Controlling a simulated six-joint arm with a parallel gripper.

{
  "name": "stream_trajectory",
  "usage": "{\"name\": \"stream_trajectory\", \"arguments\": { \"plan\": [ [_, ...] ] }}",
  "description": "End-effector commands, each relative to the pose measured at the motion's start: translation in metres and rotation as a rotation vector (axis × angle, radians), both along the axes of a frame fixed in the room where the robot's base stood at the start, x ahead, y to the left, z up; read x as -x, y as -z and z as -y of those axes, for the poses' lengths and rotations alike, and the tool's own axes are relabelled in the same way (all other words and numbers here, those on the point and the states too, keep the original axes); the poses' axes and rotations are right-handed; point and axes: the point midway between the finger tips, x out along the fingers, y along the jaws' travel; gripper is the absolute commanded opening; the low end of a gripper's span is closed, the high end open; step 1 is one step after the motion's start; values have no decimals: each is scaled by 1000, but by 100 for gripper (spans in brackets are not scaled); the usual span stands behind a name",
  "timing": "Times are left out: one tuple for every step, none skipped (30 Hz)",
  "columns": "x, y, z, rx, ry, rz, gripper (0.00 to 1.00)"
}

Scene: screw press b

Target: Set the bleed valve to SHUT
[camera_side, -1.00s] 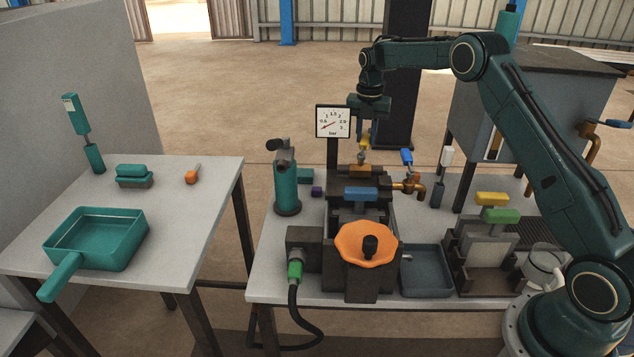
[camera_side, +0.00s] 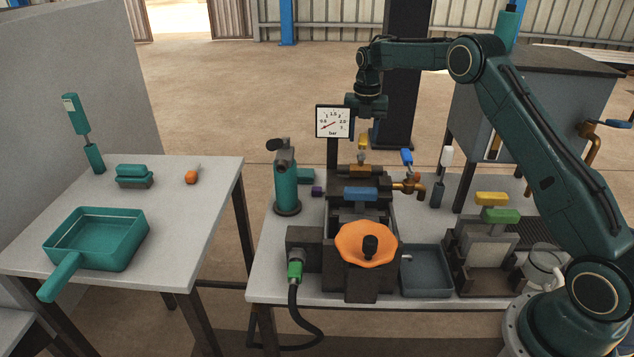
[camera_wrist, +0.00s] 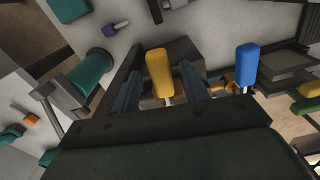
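A valve with a blue lever (camera_side: 407,157) stands on a brass pipe fitting (camera_side: 408,187) at the right of the press. The lever points up, leaning slightly left, and also shows in the wrist view (camera_wrist: 246,64). A yellow handle (camera_side: 363,142) rises from the top of the press; the wrist view shows it too (camera_wrist: 159,73). No label shows which of these is the bleed valve, and no SHUT mark is legible. My gripper (camera_side: 366,117) is above the yellow handle. In the wrist view its fingers are apart, one on either side of the yellow handle, with gaps visible.
A gauge (camera_side: 333,122) stands close to the left of my gripper. An orange handwheel (camera_side: 366,244) is at the press front. A teal pump (camera_side: 287,185) stands left, a grey tray (camera_side: 427,284) right. A teal pan (camera_side: 96,240) lies on the separate left table.

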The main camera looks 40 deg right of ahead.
Motion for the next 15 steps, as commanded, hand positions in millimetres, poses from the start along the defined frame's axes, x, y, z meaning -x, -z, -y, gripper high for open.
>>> {"name": "stream_trajectory", "arguments": {
  "plan": [
    [0, 1, 0, 0, 0, -1, 45],
    [0, 1, 0, 0, 0, -1, 45],
    [0, 0, 0, 0, 1, -1, 45],
    [0, 0, 0, 0, 1, -1, 45],
    [0, 0, 0, 0, 1, -1, 45],
    [0, -1, 0, 0, 1, -1, 45],
    [0, -2, 0, -1, 1, -1, 45],
    [0, -4, 0, 0, 1, 0, 45],
    [0, -6, 0, 0, 1, 0, 45],
    [0, -8, 0, 0, 1, 0, 45],
    [0, -11, 0, 0, 1, 0, 45],
    [0, -14, 0, 0, 1, 0, 45],
    [0, -17, 0, 0, 1, 1, 45],
    [0, -21, 0, 0, 1, 1, 45],
    [0, -26, 0, 0, 1, 0, 45]
  ]
}}
